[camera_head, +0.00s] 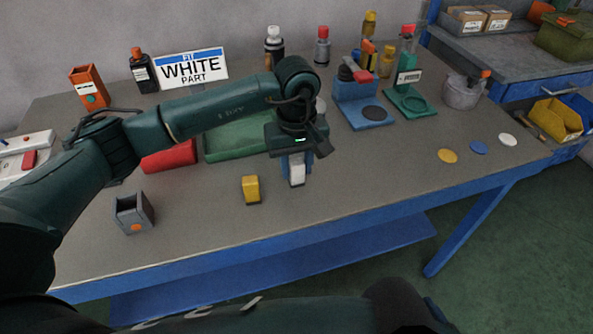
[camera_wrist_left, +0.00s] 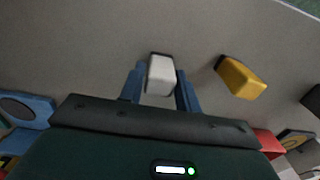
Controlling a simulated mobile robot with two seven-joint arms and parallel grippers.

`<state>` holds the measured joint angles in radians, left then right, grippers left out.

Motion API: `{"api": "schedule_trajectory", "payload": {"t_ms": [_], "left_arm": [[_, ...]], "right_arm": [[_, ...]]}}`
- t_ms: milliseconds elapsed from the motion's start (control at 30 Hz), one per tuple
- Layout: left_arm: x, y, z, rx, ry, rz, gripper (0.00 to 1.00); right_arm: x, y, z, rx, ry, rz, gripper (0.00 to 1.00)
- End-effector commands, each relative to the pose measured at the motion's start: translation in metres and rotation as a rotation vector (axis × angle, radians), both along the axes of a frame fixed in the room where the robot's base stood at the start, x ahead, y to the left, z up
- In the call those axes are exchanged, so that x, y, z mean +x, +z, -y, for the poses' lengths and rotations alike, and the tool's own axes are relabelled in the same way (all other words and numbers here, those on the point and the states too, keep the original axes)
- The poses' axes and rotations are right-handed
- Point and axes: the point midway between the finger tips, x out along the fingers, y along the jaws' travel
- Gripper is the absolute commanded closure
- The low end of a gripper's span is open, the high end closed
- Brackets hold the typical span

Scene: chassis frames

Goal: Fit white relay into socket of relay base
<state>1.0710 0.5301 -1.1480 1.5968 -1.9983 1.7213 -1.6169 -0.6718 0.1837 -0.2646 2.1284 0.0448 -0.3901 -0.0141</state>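The white relay (camera_head: 297,173), a small white block with a dark end, is between the blue fingers of my left gripper (camera_head: 296,168), over the middle of the bench. In the left wrist view the white relay (camera_wrist_left: 161,76) fills the gap, and the fingers look closed against its sides. Whether it touches the bench is hard to tell. A grey open-topped box with an orange dot (camera_head: 134,213), which looks like the relay base, stands at the front left, well apart from my gripper. The inside of its socket is not clear. My right gripper is not in view.
A yellow block (camera_head: 251,190) lies left of my gripper, also in the left wrist view (camera_wrist_left: 241,78). A green tray (camera_head: 222,143) and a red block (camera_head: 168,157) lie behind my arm. A sign (camera_head: 192,67) reads "FIT WHITE PART". The front right of the bench has free room.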

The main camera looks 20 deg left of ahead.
Motion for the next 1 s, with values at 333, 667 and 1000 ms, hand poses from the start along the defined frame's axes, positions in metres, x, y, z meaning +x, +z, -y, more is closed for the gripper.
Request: {"api": "schedule_trajectory", "payload": {"t_ms": [333,667,1000], "left_arm": [[0.0,0.001,0.0,-0.001,0.0,0.001,0.95],[0.001,0.011,0.0,0.0,0.0,0.004,0.95],[0.001,0.077,0.0,0.0,0.0,0.005,0.95]], "right_arm": [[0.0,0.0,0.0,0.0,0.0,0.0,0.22],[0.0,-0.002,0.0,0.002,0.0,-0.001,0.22],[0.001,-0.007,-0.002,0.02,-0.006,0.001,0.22]]}}
